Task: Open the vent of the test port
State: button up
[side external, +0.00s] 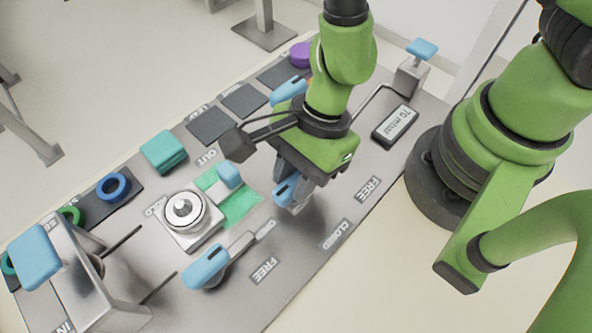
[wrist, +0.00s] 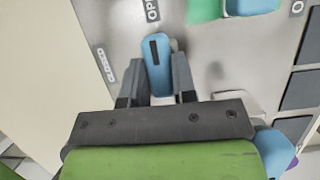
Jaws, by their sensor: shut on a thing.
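A blue lever handle (side external: 286,189) with a dark slot sits on the grey panel. My gripper (side external: 292,195) is shut on it from above. In the wrist view, the handle (wrist: 156,62) lies between the two dark fingers. Its outer end points toward a label starting "OP" (wrist: 152,10), while the CLOSED label (wrist: 106,65) is to the left. The lever's pivot is hard to make out under my gripper. A dark display (side external: 395,125) reads 70 mbar.
Another blue lever (side external: 206,267) stands near the panel's front edge by a FREE label. A round metal port (side external: 185,211) and a small blue handle (side external: 229,175) on a green patch are left of my gripper. A metal bracket (side external: 100,280) stands at lower left.

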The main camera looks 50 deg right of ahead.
jog(key=o, duration=0.9)
jog(key=shift+v, duration=4.95)
